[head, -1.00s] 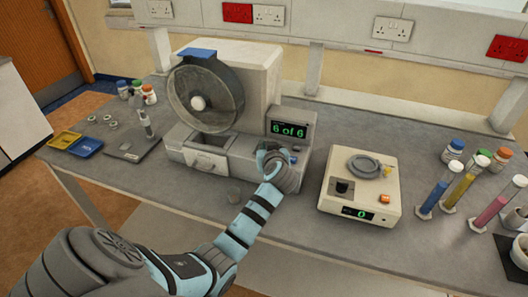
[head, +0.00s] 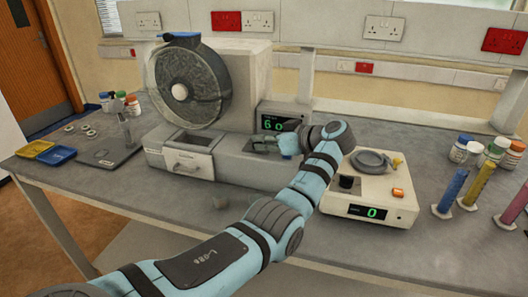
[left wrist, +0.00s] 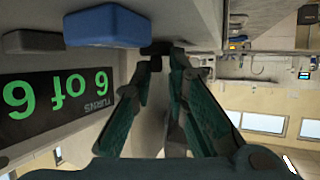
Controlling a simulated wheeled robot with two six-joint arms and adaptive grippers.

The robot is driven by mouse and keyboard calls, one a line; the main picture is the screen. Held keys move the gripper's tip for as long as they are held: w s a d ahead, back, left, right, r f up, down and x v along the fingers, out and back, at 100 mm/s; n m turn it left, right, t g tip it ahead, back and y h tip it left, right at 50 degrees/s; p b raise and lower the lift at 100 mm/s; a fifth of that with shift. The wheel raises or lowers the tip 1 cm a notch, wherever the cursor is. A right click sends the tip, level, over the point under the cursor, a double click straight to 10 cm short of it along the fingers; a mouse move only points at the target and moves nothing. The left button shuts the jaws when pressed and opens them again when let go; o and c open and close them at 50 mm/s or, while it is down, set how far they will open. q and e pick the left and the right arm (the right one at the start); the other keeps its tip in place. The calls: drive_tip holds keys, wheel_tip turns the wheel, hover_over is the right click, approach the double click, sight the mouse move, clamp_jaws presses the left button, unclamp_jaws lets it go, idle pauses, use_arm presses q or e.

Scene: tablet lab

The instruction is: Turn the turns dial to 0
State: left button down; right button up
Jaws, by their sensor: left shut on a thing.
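The drum machine (head: 228,165) stands at the back of the bench with its small display (head: 279,121), partly covered by my arm in the head view. In the left wrist view the display (left wrist: 58,97) appears upside down and reads "6 of 6" with the label TURNS. My left gripper (head: 262,144) is at the machine's front, just below the display. In the left wrist view its fingers (left wrist: 160,52) close together at a small dark knob (left wrist: 156,47), which looks like the turns dial. The dial's pointer is hidden. My right gripper is out of view.
A cream instrument (head: 372,190) reading 0 stands right of the machine, close under my arm. Tubes (head: 452,190) and bottles stand at the right.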

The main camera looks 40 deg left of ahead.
use_arm(q)
drive_tip(key=shift+w+a+r, duration=0.1)
drive_tip(key=shift+r, duration=0.2)
drive_tip(key=c, duration=1.7)
unclamp_jaws()
drive_tip(key=shift+w+a+f, duration=0.2)
drive_tip(key=shift+f, duration=0.15)
drive_tip(key=v, duration=1.2)
drive_tip(key=shift+r, duration=0.1)
